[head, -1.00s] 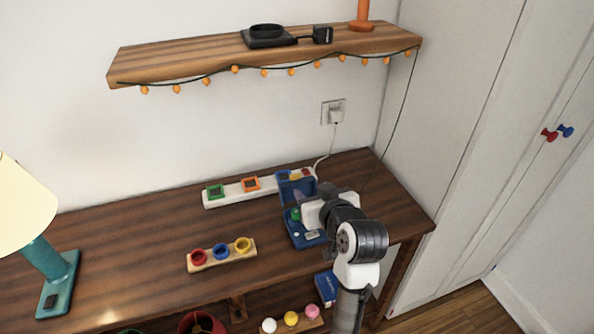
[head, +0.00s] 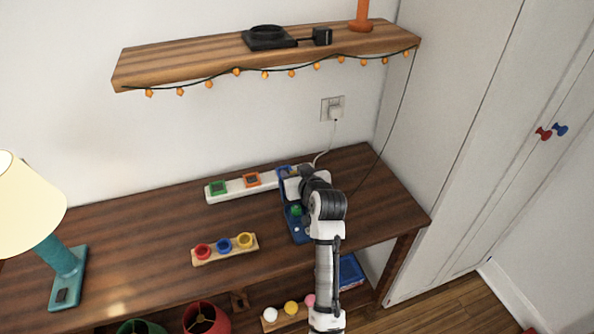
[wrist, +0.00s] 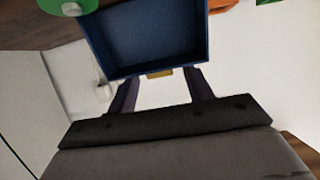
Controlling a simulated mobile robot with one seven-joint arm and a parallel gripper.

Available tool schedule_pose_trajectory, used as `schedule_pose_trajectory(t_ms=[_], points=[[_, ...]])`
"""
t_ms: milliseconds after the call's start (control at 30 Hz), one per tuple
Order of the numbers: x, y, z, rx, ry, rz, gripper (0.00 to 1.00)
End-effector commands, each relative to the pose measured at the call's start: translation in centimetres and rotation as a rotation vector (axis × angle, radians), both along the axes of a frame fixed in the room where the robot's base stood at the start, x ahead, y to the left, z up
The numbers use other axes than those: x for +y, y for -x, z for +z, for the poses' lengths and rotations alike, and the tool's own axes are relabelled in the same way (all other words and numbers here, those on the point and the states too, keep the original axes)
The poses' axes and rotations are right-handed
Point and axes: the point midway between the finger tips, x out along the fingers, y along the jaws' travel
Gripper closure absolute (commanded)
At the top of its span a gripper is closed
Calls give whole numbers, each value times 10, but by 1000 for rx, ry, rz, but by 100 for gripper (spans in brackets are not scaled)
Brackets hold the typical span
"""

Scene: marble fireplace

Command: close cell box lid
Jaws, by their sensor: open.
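The blue cell box (head: 298,229) sits on the wooden desk, in front of the right end of a white strip. Its lid (head: 284,176) stands raised at the back, partly hidden by my arm. In the wrist view the hollow blue lid (wrist: 150,38) is just beyond my fingers, with a small yellow tab (wrist: 160,74) at its edge. My gripper (wrist: 161,88) is open, its two dark fingers apart near that edge with nothing between them. I cannot tell whether they touch it. A green round item (head: 296,210) lies in the box.
A white strip (head: 236,192) with green and orange square holders lies behind. A wooden block (head: 224,250) with red, blue and yellow rings stands left in front. A teal lamp (head: 62,262) is far left. A shelf (head: 200,64) hangs above; a cabinet (head: 470,130) stands right.

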Motion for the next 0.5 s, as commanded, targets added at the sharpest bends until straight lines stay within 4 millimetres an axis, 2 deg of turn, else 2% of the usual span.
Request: schedule_pose_trajectory(t_ms=[233,500], points=[[0,-1,0,0,1,0,49],[0,-1,0,0,1,0,83]])
